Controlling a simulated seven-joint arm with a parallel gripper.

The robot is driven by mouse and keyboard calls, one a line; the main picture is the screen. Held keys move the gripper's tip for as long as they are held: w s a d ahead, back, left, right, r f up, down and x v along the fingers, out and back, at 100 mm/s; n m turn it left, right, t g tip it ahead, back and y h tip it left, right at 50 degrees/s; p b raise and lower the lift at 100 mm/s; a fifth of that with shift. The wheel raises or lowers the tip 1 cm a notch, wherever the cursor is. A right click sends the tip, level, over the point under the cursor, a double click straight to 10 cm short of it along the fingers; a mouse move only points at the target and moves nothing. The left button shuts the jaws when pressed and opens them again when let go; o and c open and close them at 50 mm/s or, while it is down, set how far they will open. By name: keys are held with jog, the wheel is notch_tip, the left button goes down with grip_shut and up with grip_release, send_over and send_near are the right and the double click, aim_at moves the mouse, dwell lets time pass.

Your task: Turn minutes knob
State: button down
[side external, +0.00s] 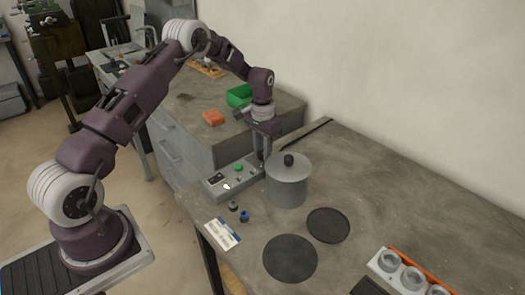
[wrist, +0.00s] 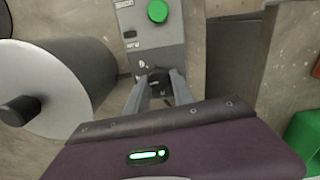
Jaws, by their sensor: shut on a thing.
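A grey control panel (side external: 214,189) lies along the left side of the bench, and it also fills the top middle of the wrist view (wrist: 170,54). A round green button (wrist: 157,11) sits on it; it also shows in the side view (side external: 238,167). My gripper (wrist: 157,82) points down at the panel with its fingers shut on a small dark knob (wrist: 157,74), mostly hidden between the fingertips. The knob's label is too small to read. In the side view, my gripper (side external: 260,160) is at the panel's far end.
A grey lidded pot (side external: 287,187) stands close beside my gripper. Two dark discs (side external: 290,258) lie on the bench in front. A green bin (side external: 239,96) and an orange block (side external: 213,118) are on the bench behind. A small blue object (side external: 244,216) lies near the panel.

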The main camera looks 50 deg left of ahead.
aim_at(262, 153)
jog(key=shift+m, duration=0.4)
jog(key=c, duration=1.1)
grip_release()
notch_tip(262, 153, up, 7)
jog(key=shift+r, duration=0.1)
